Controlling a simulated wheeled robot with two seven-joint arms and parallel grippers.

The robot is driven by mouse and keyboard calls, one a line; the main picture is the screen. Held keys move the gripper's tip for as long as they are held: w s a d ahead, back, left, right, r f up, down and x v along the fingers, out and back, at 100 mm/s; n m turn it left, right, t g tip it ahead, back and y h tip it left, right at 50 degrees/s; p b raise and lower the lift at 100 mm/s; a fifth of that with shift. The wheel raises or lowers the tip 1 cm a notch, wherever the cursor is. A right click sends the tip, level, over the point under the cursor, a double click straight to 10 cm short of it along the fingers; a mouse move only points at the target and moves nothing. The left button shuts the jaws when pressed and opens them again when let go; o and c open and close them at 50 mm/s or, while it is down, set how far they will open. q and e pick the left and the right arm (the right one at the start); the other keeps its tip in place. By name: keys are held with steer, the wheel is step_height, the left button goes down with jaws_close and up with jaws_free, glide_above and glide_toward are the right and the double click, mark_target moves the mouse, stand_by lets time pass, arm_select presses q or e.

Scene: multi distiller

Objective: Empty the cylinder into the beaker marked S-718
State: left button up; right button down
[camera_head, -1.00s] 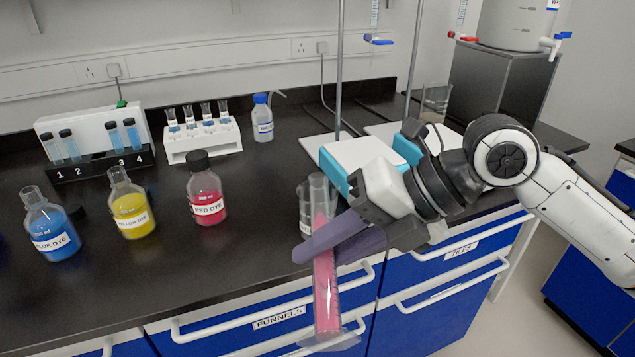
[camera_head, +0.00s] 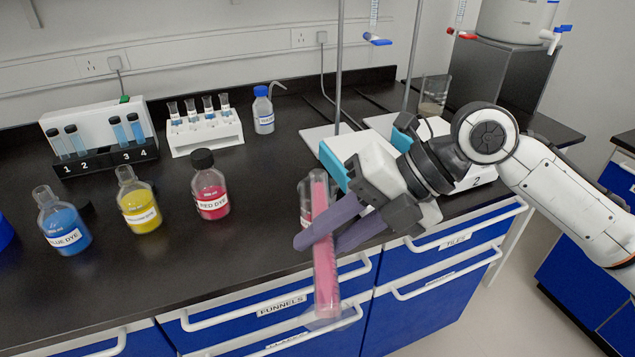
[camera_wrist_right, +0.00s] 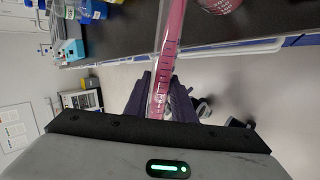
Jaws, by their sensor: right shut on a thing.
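My right gripper (camera_head: 322,242) is shut on the cylinder (camera_head: 326,283), a tall clear graduated tube with pink liquid. It is held in front of the counter's edge, base low and leaning a little. In the right wrist view the cylinder (camera_wrist_right: 163,75) runs up between the fingers, with its scale marks showing. A clear glass vessel (camera_head: 305,205), apparently a beaker, stands at the counter edge just behind the cylinder's upper part and is partly hidden. Another beaker (camera_head: 433,97) stands far back by the stands. I cannot read S-718 on either. My left gripper is out of view.
Blue (camera_head: 62,228), yellow (camera_head: 138,205) and red (camera_head: 210,192) dye bottles stand on the counter left of the cylinder. Tube racks (camera_head: 205,137) and a wash bottle (camera_head: 263,112) are behind. Stands with burettes rise beyond my gripper. Drawer handles (camera_head: 265,309) project below.

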steer(key=shift+r, duration=0.2)
steer(key=shift+r+p, duration=0.2)
steer(key=shift+p, duration=0.35)
steer(key=shift+r+g+p, duration=0.25)
steer(key=shift+g+p, duration=0.05)
steer(key=shift+p, duration=0.25)
steer(key=shift+w+r+m+g+p, duration=0.25)
steer(key=shift+r+m+g+p, duration=0.4)
steer(key=shift+p, duration=0.8)
